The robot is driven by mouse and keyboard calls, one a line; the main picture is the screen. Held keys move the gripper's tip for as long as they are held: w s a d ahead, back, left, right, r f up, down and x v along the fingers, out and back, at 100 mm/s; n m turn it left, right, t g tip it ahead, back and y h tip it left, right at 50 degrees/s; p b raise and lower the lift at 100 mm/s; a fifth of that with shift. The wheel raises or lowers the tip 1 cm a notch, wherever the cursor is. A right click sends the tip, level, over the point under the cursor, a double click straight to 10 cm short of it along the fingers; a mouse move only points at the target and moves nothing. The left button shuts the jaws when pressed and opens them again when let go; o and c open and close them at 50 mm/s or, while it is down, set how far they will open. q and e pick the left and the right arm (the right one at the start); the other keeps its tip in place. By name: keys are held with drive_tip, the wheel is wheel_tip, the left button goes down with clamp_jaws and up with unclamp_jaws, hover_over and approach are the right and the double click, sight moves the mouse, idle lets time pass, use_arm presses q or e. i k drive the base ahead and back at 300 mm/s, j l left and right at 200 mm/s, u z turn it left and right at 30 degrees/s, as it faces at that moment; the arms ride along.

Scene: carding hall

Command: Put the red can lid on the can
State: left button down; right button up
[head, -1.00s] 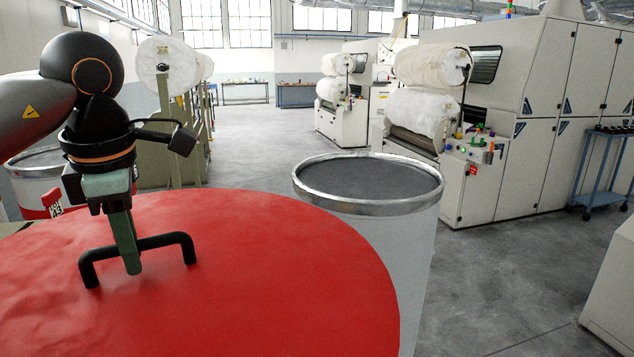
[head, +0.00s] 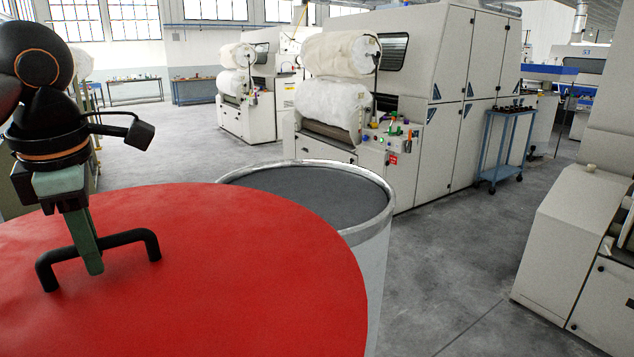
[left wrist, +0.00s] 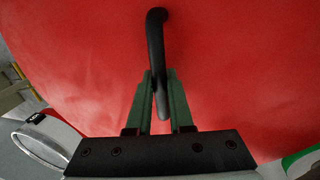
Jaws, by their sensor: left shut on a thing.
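The large round red can lid (head: 240,270) fills the lower left of the head view. A black bar handle (head: 150,244) stands up from its top. My left gripper (head: 94,262) is shut on this handle, and the left wrist view shows its green fingers (left wrist: 160,105) on either side of the black bar. The tall light grey can (head: 375,265) stands just behind and right of the lid. Its metal rim and dark grey inside show, and the lid hides its near left part. My right gripper is not in view.
A white carding machine (head: 440,100) with white rolls (head: 335,100) stands behind the can. A blue trolley (head: 500,145) is at its right end. Another pale machine (head: 580,260) stands at the right edge. Grey floor (head: 450,250) between them is clear.

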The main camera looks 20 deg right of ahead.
sight(300, 194)
drive_tip(key=i+j+z, duration=0.15)
drive_tip(key=i+z, duration=0.2)
drive_tip(key=z, duration=0.15)
drive_tip(key=i+j+z, duration=0.6)
drive_tip(key=j+z, duration=0.15)
drive_tip(key=z, duration=0.2)
drive_tip(key=i+j+z, duration=0.25)
drive_tip(key=j+z, duration=0.25)
drive_tip(key=j, duration=0.25)
drive_tip(key=i+j+z, duration=0.1)
drive_tip(key=j+z, duration=0.2)
drive_tip(key=j, duration=0.1)
